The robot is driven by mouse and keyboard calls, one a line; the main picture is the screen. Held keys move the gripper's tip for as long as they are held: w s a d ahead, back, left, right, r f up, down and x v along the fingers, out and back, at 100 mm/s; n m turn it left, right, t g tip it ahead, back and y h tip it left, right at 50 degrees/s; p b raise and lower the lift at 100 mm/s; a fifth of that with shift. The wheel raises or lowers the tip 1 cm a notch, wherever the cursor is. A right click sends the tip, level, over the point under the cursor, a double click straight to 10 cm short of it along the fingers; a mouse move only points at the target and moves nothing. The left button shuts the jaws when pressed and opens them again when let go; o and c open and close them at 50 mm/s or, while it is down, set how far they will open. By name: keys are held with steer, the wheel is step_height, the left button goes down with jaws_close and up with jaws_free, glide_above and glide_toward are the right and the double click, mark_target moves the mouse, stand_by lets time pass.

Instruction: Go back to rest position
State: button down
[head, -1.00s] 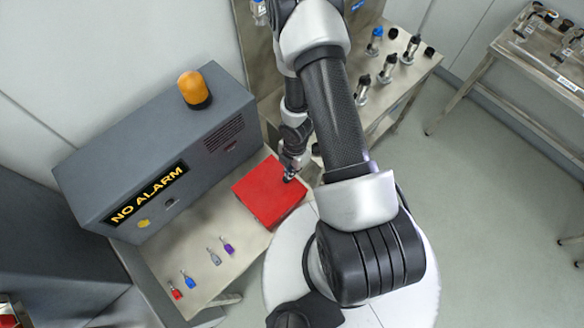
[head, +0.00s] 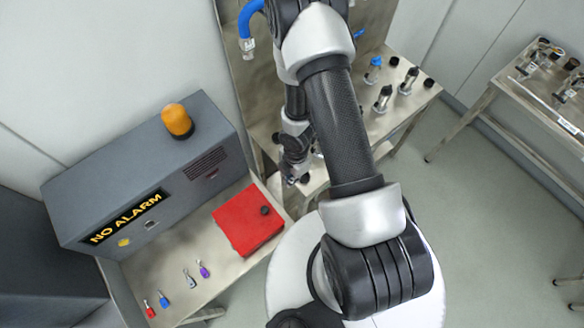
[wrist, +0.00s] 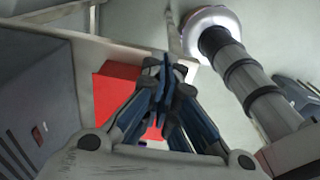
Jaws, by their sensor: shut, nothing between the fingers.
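My gripper (head: 298,180) hangs to the right of the red box (head: 244,222) in the head view, apart from it in the picture. In the wrist view my gripper (wrist: 165,68) has its fingers together with nothing between them. The red box (wrist: 112,80) shows behind and to the left of the fingers there. The box's lid is down, with a small dark knob (head: 265,210) near its right edge.
A grey cabinet (head: 140,165) reading "NO ALARM" with an orange beacon (head: 177,120) stands on the left bench. Several coloured keys (head: 190,278) lie in front. A steel table with fittings (head: 384,98) is behind my arm. Open floor (head: 480,220) lies to the right.

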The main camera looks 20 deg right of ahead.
steer(key=w+d+r+m+t+h+b, duration=0.2)
steer(key=w+d+r+m+b, duration=0.1)
steer(key=w+r+m+b, duration=0.4)
steer(key=s+r+m+t+b, duration=0.1)
steer(key=s+r+m+b, duration=0.4)
steer(key=b, duration=0.6)
steer(key=s+a+m+t+b, duration=0.1)
steer(key=s+a+m+b, duration=0.1)
steer(key=s+m+b, duration=0.2)
steer(key=s+a+m+y+b, duration=0.1)
steer(key=s+a+m+b, duration=0.2)
steer(key=s+b, duration=0.6)
steer(key=shift+s+a+r+m+t+b, duration=0.2)
steer(key=shift+a+r+m+t+b, duration=0.2)
steer(key=shift+m, duration=0.6)
